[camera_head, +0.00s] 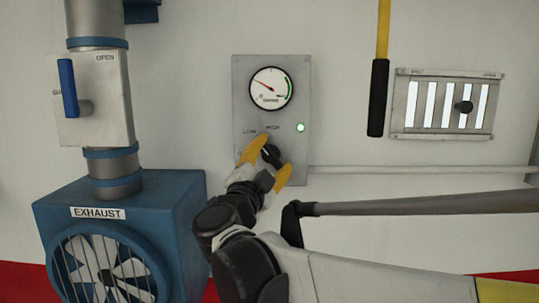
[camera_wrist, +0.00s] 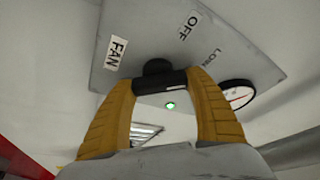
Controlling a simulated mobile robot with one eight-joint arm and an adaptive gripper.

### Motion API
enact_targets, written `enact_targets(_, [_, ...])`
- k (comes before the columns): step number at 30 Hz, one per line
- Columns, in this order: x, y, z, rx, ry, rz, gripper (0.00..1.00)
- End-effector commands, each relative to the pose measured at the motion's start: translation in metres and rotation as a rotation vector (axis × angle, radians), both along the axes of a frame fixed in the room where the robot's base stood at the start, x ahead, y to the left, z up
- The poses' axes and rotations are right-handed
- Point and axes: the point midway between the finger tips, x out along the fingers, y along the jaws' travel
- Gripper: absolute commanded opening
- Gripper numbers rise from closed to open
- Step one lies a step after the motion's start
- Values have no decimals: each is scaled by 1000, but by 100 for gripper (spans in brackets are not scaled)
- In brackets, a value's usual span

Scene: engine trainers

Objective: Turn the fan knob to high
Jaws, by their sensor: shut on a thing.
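The fan control panel (camera_head: 240,80) is a grey plate on the wall, with a round gauge (camera_head: 271,88), LOW and HIGH labels and a lit green lamp (camera_head: 301,127). The black fan knob (camera_head: 270,153) is low on the panel, partly hidden by my gripper (camera_head: 268,163). My gripper's two yellow fingers are shut on the knob's black bar, one on each side. In the wrist view the knob (camera_wrist: 157,68) shows at the fingertips (camera_wrist: 161,82), with FAN and OFF labels on the plate. I cannot tell exactly which label the knob points to.
A blue exhaust fan box (camera_head: 180,215) and a duct with a blue-handled lever (camera_head: 68,88) stand at left. A pipe (camera_head: 420,170) runs along the wall.

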Motion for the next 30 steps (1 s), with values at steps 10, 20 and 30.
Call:
enact_targets(10, [0,-1,-1,325,-9,0,31])
enact_targets(20, [0,-1,-2,565,-18,0,31])
enact_targets(30, [0,-1,-4,681,-23,0,31])
